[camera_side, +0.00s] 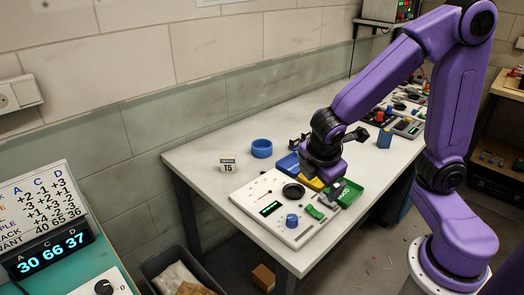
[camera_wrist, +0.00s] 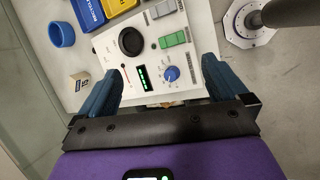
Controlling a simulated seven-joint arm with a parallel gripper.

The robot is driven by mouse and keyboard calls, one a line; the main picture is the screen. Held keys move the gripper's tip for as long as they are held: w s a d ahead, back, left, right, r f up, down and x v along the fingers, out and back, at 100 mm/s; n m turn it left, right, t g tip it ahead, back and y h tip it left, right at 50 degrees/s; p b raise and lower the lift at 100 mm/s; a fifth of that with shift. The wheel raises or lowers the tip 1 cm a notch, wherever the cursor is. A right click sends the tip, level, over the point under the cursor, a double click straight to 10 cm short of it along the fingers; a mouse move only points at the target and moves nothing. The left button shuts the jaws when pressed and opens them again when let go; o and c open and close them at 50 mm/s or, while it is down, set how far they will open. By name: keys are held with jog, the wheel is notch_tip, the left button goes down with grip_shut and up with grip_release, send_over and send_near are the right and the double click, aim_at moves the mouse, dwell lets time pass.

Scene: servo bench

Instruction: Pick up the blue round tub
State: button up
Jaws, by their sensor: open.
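The blue round tub (camera_side: 262,148) stands upright on the white bench near the wall. Its open top faces up and it looks empty. In the wrist view the tub (camera_wrist: 61,34) shows at the upper left, outside my fingers. My gripper (camera_side: 336,187) is over the white control panel, to the right of the tub and apart from it. In the wrist view my gripper (camera_wrist: 160,80) has its two blue fingers spread wide, with nothing held between them and the panel below.
The control panel (camera_side: 247,195) has a blue knob (camera_side: 292,220), a black disc and green parts. A small T5 block (camera_side: 228,165) stands near the tub. Blue, yellow and green trays (camera_side: 350,192) lie by my gripper. Bare bench lies around the tub.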

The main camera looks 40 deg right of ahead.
jog(key=w+d+f+n+t+h, duration=0.1)
jog(key=w+f+n+h, duration=0.1)
jog(key=w, duration=0.5)
jog(key=w+d+f+n+t+h, duration=0.1)
jog(key=w+d+n+t+h, duration=0.1)
jog(key=w, duration=0.6)
jog(key=n+t+h, duration=0.2)
jog(key=n+t, duration=0.1)
jog(key=n, duration=0.3)
send_near(263, 145)
jog(key=shift+w+d, duration=0.45)
jog(key=shift+d, duration=0.2)
jog(key=shift+f+x, duration=0.15)
jog(key=shift+x, duration=1.15)
jog(key=shift+f+x, duration=0.1)
jog(key=shift+x, duration=1.2)
jog(key=shift+a, duration=0.15)
jog(key=c, duration=0.8)
jog(key=shift+c, duration=0.2)
